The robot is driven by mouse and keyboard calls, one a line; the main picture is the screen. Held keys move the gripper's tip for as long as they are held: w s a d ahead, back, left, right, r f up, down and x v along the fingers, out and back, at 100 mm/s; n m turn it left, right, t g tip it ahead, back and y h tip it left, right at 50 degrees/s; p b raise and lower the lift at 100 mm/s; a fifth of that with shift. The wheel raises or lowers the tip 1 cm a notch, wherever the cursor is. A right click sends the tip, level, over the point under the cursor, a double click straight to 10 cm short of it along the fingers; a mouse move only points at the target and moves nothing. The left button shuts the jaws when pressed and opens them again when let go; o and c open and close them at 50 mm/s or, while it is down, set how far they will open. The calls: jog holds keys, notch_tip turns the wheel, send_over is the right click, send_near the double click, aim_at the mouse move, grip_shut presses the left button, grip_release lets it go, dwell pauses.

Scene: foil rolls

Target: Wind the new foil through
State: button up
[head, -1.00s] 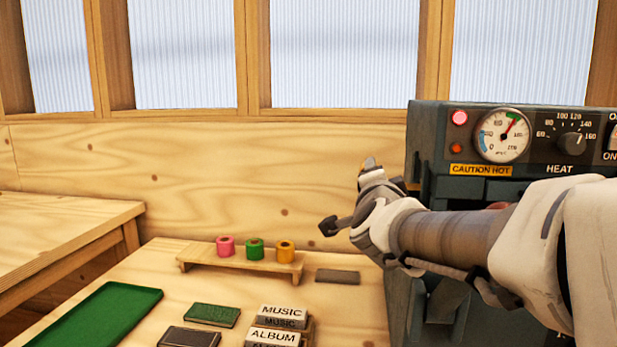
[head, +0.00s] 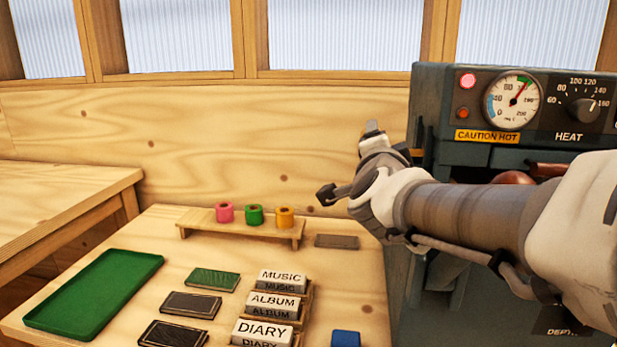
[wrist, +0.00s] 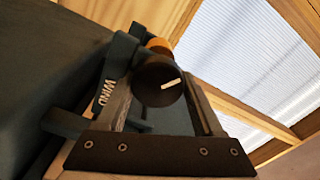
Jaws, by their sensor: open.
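The dark machine (head: 440,180) stands at the right in the head view. In the wrist view a black winding knob (wrist: 157,84) with a white mark sits by a blue-green bracket (wrist: 112,75) lettered WIND. A gold-orange roll (wrist: 160,45) shows partly behind the knob. My gripper (head: 348,160) is open at the machine's left side. In the wrist view my gripper's fingers (wrist: 160,105) lie on either side of the knob; contact cannot be told. Pink (head: 224,212), green (head: 254,215) and gold (head: 284,217) foil rolls stand on a small wooden rack (head: 240,232).
The bench holds a green tray (head: 95,292), several book covers (head: 213,279) and type blocks lettered MUSIC (head: 282,281), ALBUM and DIARY. A blue block (head: 345,338) is at the front. The machine has a gauge (head: 513,100), a HEAT dial (head: 585,108) and a CAUTION HOT label.

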jog(key=p+v, duration=0.2)
jog(key=v, duration=1.6)
jog(key=shift+s+p, duration=0.35)
dwell(0.4)
jog(key=shift+r, duration=0.1)
jog(key=shift+s+a, duration=0.1)
jog(key=shift+s, duration=0.05)
dwell(0.5)
